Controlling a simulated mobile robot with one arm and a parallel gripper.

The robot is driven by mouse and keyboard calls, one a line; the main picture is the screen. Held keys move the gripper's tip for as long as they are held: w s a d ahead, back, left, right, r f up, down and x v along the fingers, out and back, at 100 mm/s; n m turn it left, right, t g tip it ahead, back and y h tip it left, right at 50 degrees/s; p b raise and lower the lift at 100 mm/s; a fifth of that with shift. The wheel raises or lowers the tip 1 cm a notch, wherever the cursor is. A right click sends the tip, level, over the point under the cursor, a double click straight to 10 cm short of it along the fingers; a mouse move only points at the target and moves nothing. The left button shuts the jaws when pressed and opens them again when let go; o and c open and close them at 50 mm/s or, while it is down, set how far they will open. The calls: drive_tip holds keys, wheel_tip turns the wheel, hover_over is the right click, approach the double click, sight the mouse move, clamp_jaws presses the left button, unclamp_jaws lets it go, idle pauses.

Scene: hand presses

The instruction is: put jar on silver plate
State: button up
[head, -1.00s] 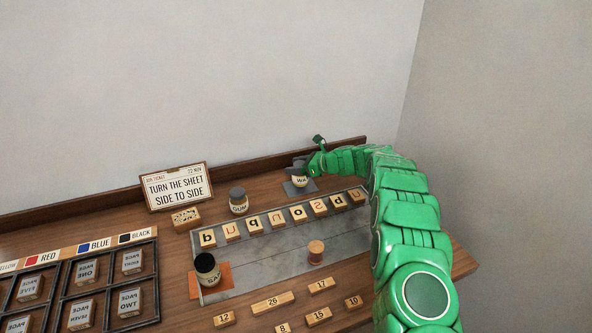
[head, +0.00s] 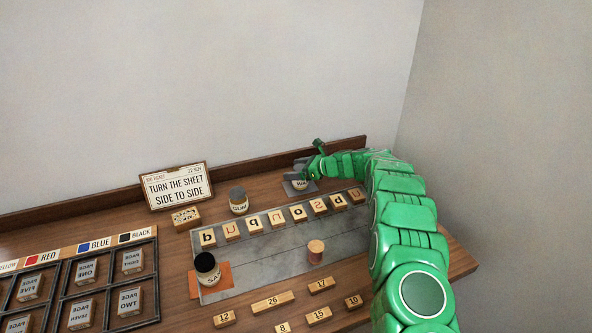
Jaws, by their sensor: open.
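A small jar (head: 301,184) with a pale label stands on a silver-grey plate (head: 289,191) at the back right of the desk. My gripper (head: 300,172) is open at the top of this jar and hides its lid and upper part. I cannot tell whether the fingers touch it. A grey-lidded jar marked GUM (head: 238,203) stands left of the plate. A black-lidded jar (head: 208,270) stands on an orange plate (head: 225,276) at the front left.
A long grey metal bed (head: 275,262) holds a row of letter blocks and a wooden peg (head: 316,251). Number blocks (head: 272,302) lie in front. A gridded tray (head: 105,290) is at left. A sign (head: 178,186) stands behind. A raised ledge runs along the back.

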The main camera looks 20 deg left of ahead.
drive_tip(key=v, duration=1.2)
drive_tip(key=shift+r, duration=0.2)
drive_tip(key=s+d+r+n+g+h, duration=0.1)
drive_tip(key=s+d+r+n+h, duration=0.15)
drive_tip(key=s+d+r, duration=0.45)
drive_tip(key=s+d+r+n+g+h, duration=0.15)
drive_tip(key=s+r+n, duration=0.25)
drive_tip(key=s, duration=0.5)
drive_tip(key=s+d+r+n+h, duration=0.1)
drive_tip(key=s+d+r+n, duration=0.3)
drive_tip(key=s+d+r, duration=0.3)
drive_tip(key=s+d+n+h, duration=0.2)
drive_tip(key=s+d, duration=0.6)
drive_tip(key=s, duration=0.4)
drive_tip(key=s+d+n+h, duration=0.3)
drive_tip(key=s+d, duration=0.6)
drive_tip(key=s, duration=0.2)
drive_tip(key=s+d+f+n+h, duration=0.1)
drive_tip(key=s+d+n+h, duration=0.1)
drive_tip(key=s+d, duration=0.7)
drive_tip(key=s+h, duration=0.1)
drive_tip(key=s, duration=0.2)
drive_tip(key=shift+s+t+h, duration=0.3)
drive_tip(key=shift+s+t, duration=0.05)
